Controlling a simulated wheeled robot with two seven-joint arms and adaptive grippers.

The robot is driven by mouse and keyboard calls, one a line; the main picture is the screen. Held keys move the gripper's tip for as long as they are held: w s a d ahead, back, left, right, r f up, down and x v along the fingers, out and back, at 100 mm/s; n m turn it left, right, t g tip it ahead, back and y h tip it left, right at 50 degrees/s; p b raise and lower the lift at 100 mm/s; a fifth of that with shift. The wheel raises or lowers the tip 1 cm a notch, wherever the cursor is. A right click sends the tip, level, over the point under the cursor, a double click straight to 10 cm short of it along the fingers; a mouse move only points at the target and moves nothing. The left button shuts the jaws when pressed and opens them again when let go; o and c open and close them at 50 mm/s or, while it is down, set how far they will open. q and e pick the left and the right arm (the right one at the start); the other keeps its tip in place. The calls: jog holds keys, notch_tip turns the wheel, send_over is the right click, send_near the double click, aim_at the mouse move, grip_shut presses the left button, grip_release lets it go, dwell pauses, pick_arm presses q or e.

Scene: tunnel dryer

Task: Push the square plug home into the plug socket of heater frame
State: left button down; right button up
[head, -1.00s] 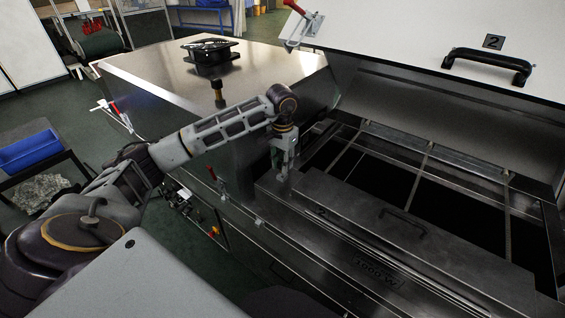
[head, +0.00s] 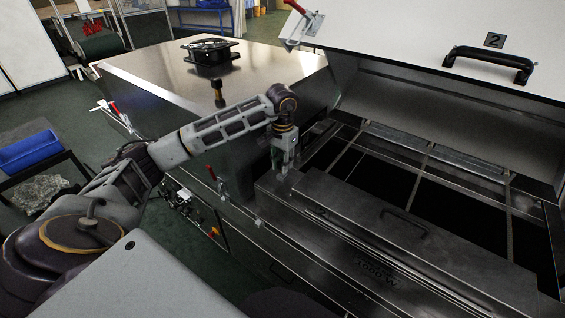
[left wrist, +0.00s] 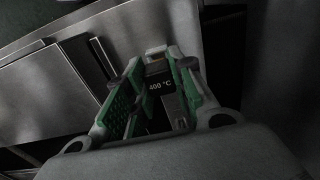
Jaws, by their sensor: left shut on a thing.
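My left gripper (head: 281,166) reaches down to the left end of the dark metal heater frame (head: 350,208), which has a handle on top and a "1000 W" marking. In the left wrist view, the green-padded fingers of the left gripper (left wrist: 154,88) are shut on a block with a dark "400 °C" label (left wrist: 161,87); I take it for the square plug. Its lower end and the plug socket are hidden, so I cannot tell how deep it sits. My right gripper is not in view.
A raised white lid (head: 420,40) marked 2, with a black handle, stands open behind the frame. Dark open bays (head: 385,185) lie beyond it. A black fan unit (head: 211,50) sits on the steel housing (head: 270,65).

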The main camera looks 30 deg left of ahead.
pick_arm(q)
jog(key=shift+f+b, duration=0.3)
jog(key=shift+f, duration=0.15)
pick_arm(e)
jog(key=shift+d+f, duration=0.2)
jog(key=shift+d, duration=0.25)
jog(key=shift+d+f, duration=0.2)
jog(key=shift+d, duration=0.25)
pick_arm(q)
jog(key=shift+f, duration=0.1)
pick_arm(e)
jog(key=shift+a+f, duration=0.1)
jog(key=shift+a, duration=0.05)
pick_arm(q)
jog(key=shift+f+b, duration=0.3)
jog(key=shift+b, duration=0.1)
jog(key=shift+f+b, duration=0.35)
jog(key=shift+f, duration=0.15)
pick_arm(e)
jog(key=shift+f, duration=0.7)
